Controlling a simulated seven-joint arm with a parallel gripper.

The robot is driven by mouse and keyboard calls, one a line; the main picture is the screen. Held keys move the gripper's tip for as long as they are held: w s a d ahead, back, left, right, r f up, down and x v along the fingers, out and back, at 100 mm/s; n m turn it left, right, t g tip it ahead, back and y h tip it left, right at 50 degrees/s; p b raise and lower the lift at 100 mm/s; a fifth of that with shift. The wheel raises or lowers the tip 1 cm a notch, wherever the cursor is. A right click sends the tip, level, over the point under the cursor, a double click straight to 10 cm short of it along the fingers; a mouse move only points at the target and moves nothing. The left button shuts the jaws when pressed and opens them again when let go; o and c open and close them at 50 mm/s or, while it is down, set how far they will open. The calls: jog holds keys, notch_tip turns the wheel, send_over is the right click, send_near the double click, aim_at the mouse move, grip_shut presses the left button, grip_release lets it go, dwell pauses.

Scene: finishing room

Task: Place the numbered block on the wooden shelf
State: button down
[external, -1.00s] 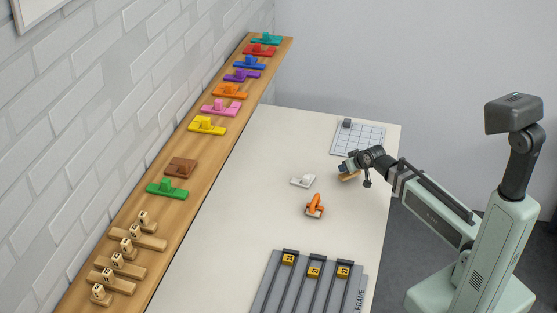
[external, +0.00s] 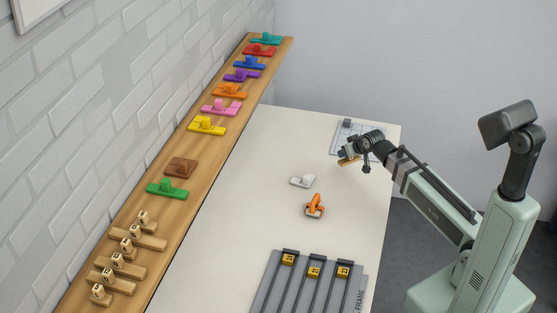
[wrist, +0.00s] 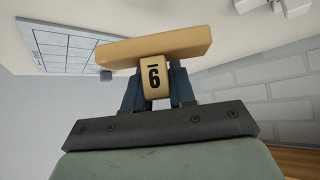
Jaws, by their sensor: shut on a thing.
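The numbered block (wrist: 155,77) is light wood with a wide flat base and a knob marked with an underlined 6 or 9, as seen in the wrist view. My gripper (wrist: 157,90) is shut on its knob, one dark finger on each side. In the external view my gripper (external: 346,154) holds the block (external: 349,161) above the table's far right part, near the gridded board. The wooden shelf (external: 190,150) runs along the brick wall at the left, away from my gripper. Its near end bears several numbered wooden blocks (external: 120,267).
Coloured blocks line the shelf's middle and far end. The white table (external: 245,190) holds a white piece (external: 302,181), an orange piece (external: 314,206), a grey rail frame (external: 310,285) at the front and a gridded board (external: 370,135) at the back. The table's left side is clear.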

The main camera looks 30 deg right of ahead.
jog(key=a+r+n+y, duration=0.2)
jog(key=a+r, duration=0.1)
jog(key=a, duration=0.3)
jog(key=n+g+y, duration=0.5)
jog(key=n+y, duration=0.1)
jog(key=n, duration=0.5)
send_over(328, 196)
jog(key=shift+f, duration=4.95)
jog(key=shift+f+g, duration=0.1)
jog(key=shift+g, duration=0.2)
jog(key=c, duration=0.9)
grip_release()
jog(key=shift+c, duration=0.2)
jog(key=v, duration=1.2)
jog(key=shift+d, duration=0.1)
